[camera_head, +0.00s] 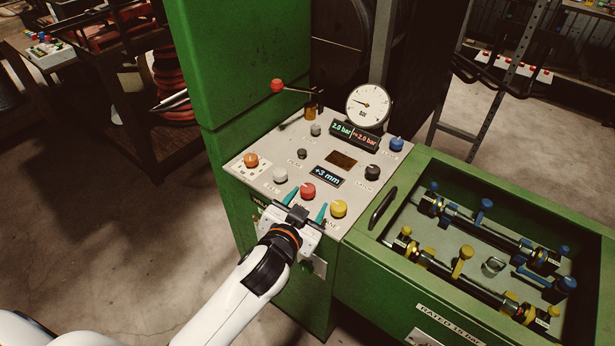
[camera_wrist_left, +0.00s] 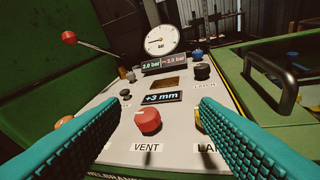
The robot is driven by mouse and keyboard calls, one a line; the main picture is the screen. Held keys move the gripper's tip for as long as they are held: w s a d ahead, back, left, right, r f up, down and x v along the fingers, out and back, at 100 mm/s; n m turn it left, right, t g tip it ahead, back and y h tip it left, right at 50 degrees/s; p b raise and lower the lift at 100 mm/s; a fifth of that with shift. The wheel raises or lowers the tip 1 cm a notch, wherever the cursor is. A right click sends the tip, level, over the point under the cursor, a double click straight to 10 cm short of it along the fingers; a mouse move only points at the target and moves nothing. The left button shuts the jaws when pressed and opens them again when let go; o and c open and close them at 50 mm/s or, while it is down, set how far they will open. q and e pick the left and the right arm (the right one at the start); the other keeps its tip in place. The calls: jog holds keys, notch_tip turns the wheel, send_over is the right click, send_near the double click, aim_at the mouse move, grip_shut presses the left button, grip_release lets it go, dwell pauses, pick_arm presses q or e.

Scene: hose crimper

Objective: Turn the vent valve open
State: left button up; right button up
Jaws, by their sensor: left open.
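The vent valve is a red knob (camera_head: 308,190) at the front edge of the sloped control panel. In the left wrist view the red knob (camera_wrist_left: 148,120) sits above the printed word VENT, with a pale mark on its face. My left gripper (camera_head: 307,202) is at the panel's front edge, its teal fingers open. In the left wrist view the fingers lie apart to the left and right of the knob, with nothing held; I cannot tell whether either touches it. My right gripper is not in view.
A yellow knob (camera_head: 338,208) sits close right of the red knob. A white knob (camera_head: 280,174), an orange knob (camera_head: 251,160), a black knob (camera_head: 372,172) and a blue knob (camera_head: 397,144) share the panel. A gauge (camera_head: 367,104) stands behind; a green tray (camera_head: 400,268) with a black handle (camera_head: 382,208) is right.

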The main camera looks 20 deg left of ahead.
pick_arm(q)
jog(key=w+d+r+m+t+h, duration=0.1)
jog(key=w+d+r+m+h, duration=0.2)
jog(key=d+r+m+h, duration=1.3)
jog(key=s+d+m+g+h, duration=0.25)
jog(key=d+m+g, duration=0.35)
jog(key=m+g, duration=0.4)
jog(key=m+g+y, duration=0.1)
jog(key=g+y, duration=0.5)
jog(key=y, duration=1.4)
send_over(308, 187)
notch_tip(308, 187, down, 9)
jog(key=shift+h, duration=0.25)
notch_tip(308, 187, down, 10)
jog(key=p, duration=0.3)
jog(key=shift+f, duration=0.8)
